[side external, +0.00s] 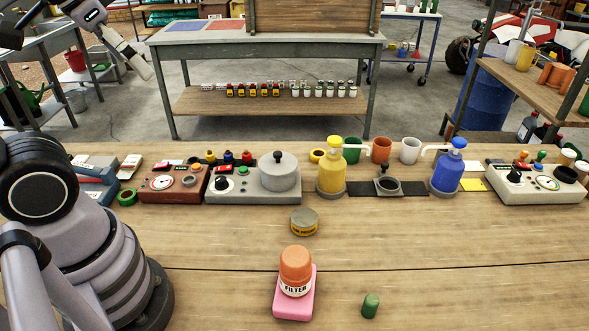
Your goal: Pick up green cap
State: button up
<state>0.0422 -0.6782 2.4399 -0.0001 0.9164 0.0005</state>
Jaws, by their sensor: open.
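The green cap (370,306) is a small dark green cylinder standing upright on the wooden bench, near the front and right of centre. Nothing touches it. My gripper (143,69) is at the upper left of the side external view, raised well above the bench and far from the cap. It is open, and nothing shows between its fingers.
An orange bottle labelled FILTER (295,272) stands on a pink block (293,306) left of the cap. A round tin (304,221) sits behind it. Yellow (331,170) and blue (449,172) pump bottles and instrument boxes line the back. The front right bench is clear.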

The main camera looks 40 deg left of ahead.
jog(key=shift+s+a+f, duration=0.3)
jog(key=shift+s+f, duration=0.05)
jog(key=shift+s, duration=0.25)
jog(key=shift+c, duration=0.6)
jog(key=shift+s+f, duration=0.1)
jog(key=shift+s, duration=0.1)
jog(key=shift+c, duration=1)
jog(key=c, duration=0.4)
